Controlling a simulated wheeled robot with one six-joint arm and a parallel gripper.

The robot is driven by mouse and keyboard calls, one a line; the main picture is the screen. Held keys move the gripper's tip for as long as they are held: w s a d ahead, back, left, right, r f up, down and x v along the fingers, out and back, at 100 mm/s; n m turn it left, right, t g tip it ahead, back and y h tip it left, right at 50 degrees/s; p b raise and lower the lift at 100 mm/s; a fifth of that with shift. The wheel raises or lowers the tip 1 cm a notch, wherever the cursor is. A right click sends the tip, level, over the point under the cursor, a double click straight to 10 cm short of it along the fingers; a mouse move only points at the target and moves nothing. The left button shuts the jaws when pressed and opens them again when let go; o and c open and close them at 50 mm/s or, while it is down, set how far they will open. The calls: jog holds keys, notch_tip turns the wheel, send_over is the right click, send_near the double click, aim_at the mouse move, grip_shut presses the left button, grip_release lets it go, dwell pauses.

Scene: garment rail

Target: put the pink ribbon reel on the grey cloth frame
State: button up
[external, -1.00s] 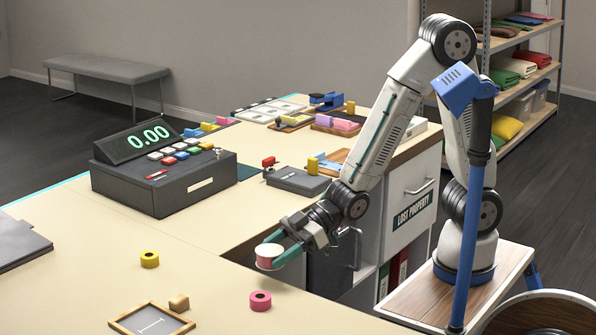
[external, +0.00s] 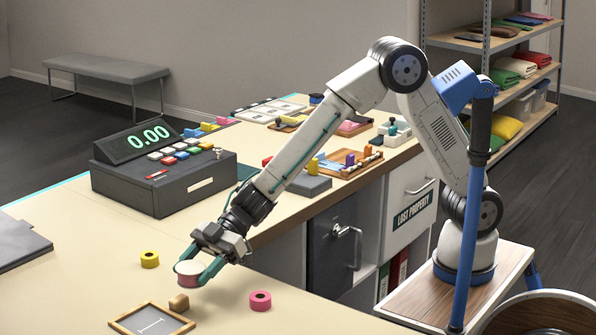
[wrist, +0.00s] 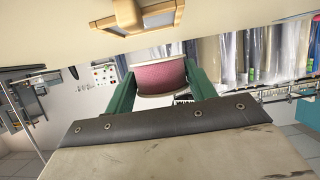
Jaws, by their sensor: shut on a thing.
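The pink ribbon reel (external: 189,279), with pale end faces, is held between the two green fingers of my gripper (external: 192,271). In the wrist view the reel (wrist: 160,76) shows its pink side between the fingers. The grey cloth frame (external: 135,327), a grey panel with a wooden rim, lies on the counter just below and left of the reel in the external view. The reel appears raised above the counter and apart from the frame. The frame is partly cut off by the picture's bottom edge.
A small wooden block (external: 179,303) stands at the frame's upper right, close under my gripper. A pink tape roll (external: 260,300) lies to the right and a yellow one (external: 149,259) to the upper left. A cash register (external: 165,180) stands farther back.

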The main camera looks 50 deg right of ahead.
aim_at(182, 296)
jog(key=shift+w+a+f, duration=0.15)
jog(key=shift+w+a, duration=1.05)
jog(key=shift+a, duration=0.05)
jog(key=shift+f, duration=1.7)
jog(key=shift+f, duration=0.15)
jog(key=o, duration=1)
jog(key=shift+r, duration=0.2)
jog(key=v, duration=1.2)
jog(key=shift+f, duration=0.1)
